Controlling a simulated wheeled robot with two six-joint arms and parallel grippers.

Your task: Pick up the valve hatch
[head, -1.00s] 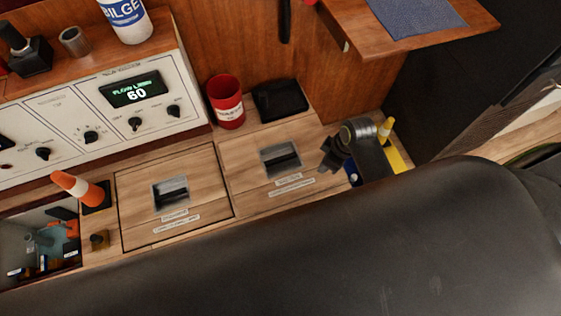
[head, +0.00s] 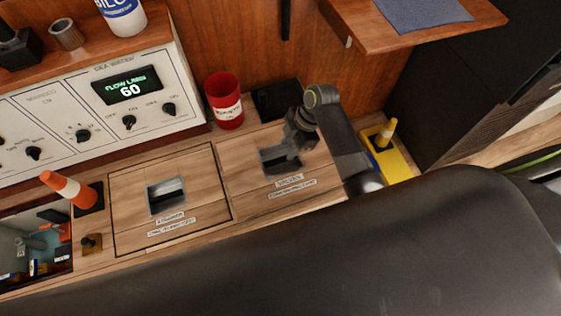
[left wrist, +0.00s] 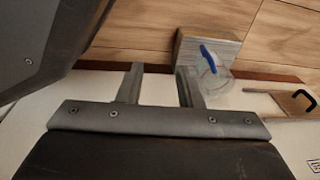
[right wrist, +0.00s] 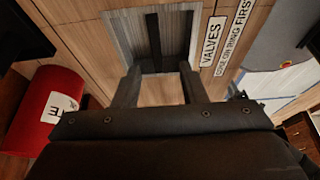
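The valve hatch (head: 235,170) is a wooden panel in the middle of the counter, with a recessed metal handle plate and a label. In the right wrist view its label (right wrist: 222,38) reads "VALVES", and a dark handle bar (right wrist: 153,40) crosses the grey recess. My right gripper (head: 292,150) is over the hatch handle. In the right wrist view its fingers (right wrist: 160,75) are apart, with the bar just beyond and between them; I cannot tell whether they touch it. My left gripper (left wrist: 158,80) is open and empty, and is out of the head view.
A red can (head: 224,103) and black pouch (head: 265,102) stand behind. A yellow tray (head: 398,168) is at right. A shelf (head: 370,35) overhangs.

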